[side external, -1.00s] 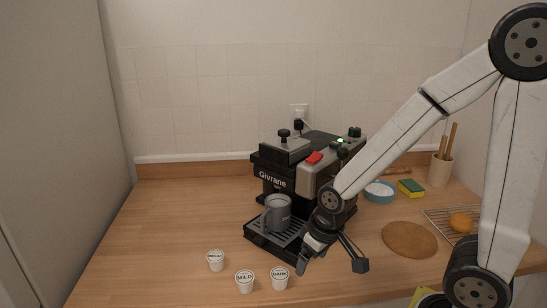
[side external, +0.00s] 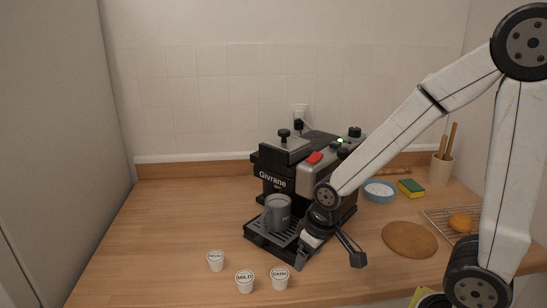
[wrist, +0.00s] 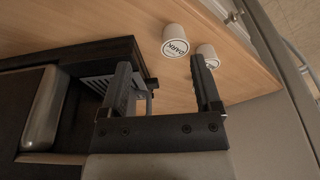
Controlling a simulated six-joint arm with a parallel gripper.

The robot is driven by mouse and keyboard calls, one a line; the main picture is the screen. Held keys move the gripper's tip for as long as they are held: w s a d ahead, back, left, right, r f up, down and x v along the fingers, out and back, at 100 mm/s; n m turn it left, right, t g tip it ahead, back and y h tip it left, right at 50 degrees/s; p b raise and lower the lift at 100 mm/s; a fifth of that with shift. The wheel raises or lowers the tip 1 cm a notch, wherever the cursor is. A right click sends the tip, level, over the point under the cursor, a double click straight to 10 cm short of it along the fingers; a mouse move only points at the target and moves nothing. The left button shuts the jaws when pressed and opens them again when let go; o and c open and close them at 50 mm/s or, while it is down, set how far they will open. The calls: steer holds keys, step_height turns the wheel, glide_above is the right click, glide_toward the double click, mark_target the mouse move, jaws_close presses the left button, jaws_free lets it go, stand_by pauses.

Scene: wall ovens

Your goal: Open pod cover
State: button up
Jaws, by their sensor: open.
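The black coffee machine (side external: 273,177) stands on the counter. Its pod cover (side external: 284,152) is the grey-topped lid with a black knob (side external: 284,134) at the upper left of the machine; it looks closed. My gripper (side external: 330,260) is low in front of the machine's right side, well below and to the right of the cover. Its two fingers are spread apart with nothing between them, as the wrist view also shows (wrist: 160,72). The wrist view shows part of the machine (wrist: 45,110) at left, but I cannot make out the knob there.
A grey mug (side external: 277,212) stands on the drip tray (side external: 262,240). Pods marked DARK (side external: 279,279), MILD (side external: 244,282) and a third (side external: 215,261) stand in front. A red button (side external: 314,158) is beside the cover. A round board (side external: 409,239) lies at right. The left counter is clear.

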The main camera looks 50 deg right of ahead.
steer(key=w+r+m+g, duration=0.1)
steer(key=w+r+m, duration=0.3)
steer(key=w+r, duration=0.45)
step_height(320, 180, up, 19)
steer(key=m+g, duration=0.2)
steer(key=m, duration=0.2)
glide_above(284, 130)
steer(key=shift+a, duration=0.35)
steer(key=shift+d+r, duration=0.35)
steer(key=shift+r, duration=0.1)
steer(key=shift+f, duration=0.1)
steer(key=shift+f, duration=3.85)
